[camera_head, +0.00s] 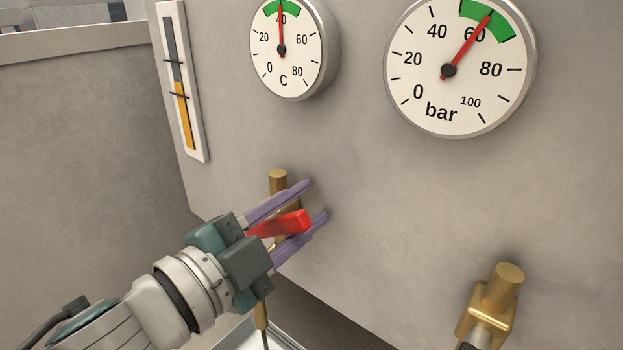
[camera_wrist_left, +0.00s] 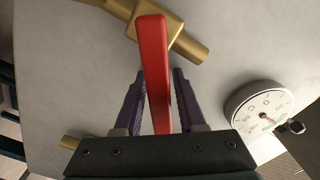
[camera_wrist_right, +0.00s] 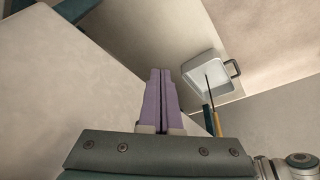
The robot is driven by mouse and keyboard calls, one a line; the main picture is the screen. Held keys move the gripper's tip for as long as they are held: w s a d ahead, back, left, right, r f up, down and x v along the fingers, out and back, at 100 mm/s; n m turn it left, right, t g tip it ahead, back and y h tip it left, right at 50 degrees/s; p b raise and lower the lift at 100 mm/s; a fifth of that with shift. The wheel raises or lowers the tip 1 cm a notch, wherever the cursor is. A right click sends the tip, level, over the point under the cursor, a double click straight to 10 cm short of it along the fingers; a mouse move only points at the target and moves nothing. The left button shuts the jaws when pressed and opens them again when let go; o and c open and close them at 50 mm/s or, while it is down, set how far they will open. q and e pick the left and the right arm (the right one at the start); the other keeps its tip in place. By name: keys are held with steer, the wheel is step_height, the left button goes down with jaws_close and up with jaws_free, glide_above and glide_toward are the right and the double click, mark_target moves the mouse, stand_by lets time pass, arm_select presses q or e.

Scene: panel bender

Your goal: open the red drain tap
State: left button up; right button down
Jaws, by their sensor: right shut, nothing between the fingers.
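The red drain tap has a red lever (camera_head: 283,224) on a brass body (camera_head: 278,182) low on the grey panel. My left gripper (camera_head: 316,198) is open, with its purple fingers on either side of the lever. In the left wrist view the lever (camera_wrist_left: 152,60) runs between the fingers, with a gap at least on the right side. A brass spout (camera_head: 261,315) points down below the gripper. A thin dark line runs from it towards a pale tray (camera_head: 262,338). My right gripper (camera_wrist_right: 160,72) is shut and empty in the right wrist view.
A temperature gauge (camera_head: 288,65) and a pressure gauge (camera_head: 470,95) with needles in their green bands are on the panel above. A level gauge (camera_head: 183,85) is at left. Another brass fitting (camera_head: 492,298) sticks out at lower right.

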mark_target(277, 228)
arm_select(q)
steer(key=shift+o, duration=1)
steer(key=shift+s+a, duration=0.1)
steer(key=p+v, duration=0.3)
steer(key=v, duration=0.5)
steer(key=shift+s+a, duration=0.2)
steer(key=shift+s, duration=0.1)
steer(key=shift+s+a, duration=0.3)
steer(key=shift+s, duration=0.05)
steer(key=shift+c, duration=0.2)
